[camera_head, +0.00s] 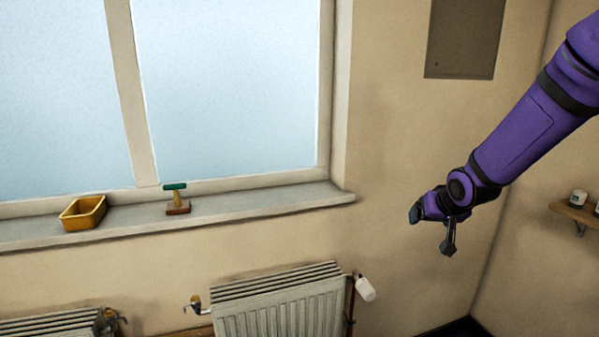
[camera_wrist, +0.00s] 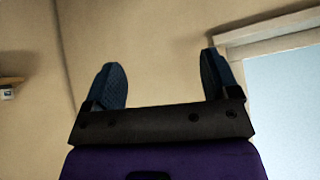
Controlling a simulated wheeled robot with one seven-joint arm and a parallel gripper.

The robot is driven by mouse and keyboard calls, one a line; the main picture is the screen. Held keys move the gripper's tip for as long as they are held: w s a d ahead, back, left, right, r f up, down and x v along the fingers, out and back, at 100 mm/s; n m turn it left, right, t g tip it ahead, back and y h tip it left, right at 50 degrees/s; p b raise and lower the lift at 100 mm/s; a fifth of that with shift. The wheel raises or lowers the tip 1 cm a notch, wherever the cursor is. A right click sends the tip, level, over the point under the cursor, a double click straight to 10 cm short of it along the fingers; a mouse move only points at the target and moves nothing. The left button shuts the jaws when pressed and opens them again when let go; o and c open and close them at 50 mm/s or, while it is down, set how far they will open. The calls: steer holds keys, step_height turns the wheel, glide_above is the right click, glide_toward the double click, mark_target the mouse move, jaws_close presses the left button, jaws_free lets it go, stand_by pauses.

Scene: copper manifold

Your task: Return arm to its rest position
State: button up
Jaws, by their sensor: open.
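My purple arm reaches in from the upper right in the head view, its gripper (camera_head: 414,214) in front of the bare wall, right of the window sill. In the wrist view my gripper (camera_wrist: 163,85) shows two dark blue fingers spread wide apart. Nothing is between them; only beige wall shows behind. The gripper touches nothing that I can see.
A window sill (camera_head: 270,205) carries a yellow tray (camera_head: 84,213) and a green-handled tool (camera_head: 176,198). A radiator (camera_head: 282,305) with a white valve knob (camera_head: 365,289) stands below. A small shelf (camera_head: 575,213) is at the right. A grey panel (camera_head: 463,38) is on the wall.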

steer(key=s+r+g, duration=0.1)
steer(key=s+r, duration=0.4)
steer(key=s, duration=0.6)
steer(key=s+a+r+g, duration=0.1)
steer(key=s+r, duration=0.4)
steer(key=s, duration=0.6)
steer(key=s+r+g, duration=0.1)
steer(key=s+r, duration=0.4)
steer(key=s, duration=0.6)
steer(key=shift+a+r+n, duration=0.3)
steer(key=shift+n, duration=0.1)
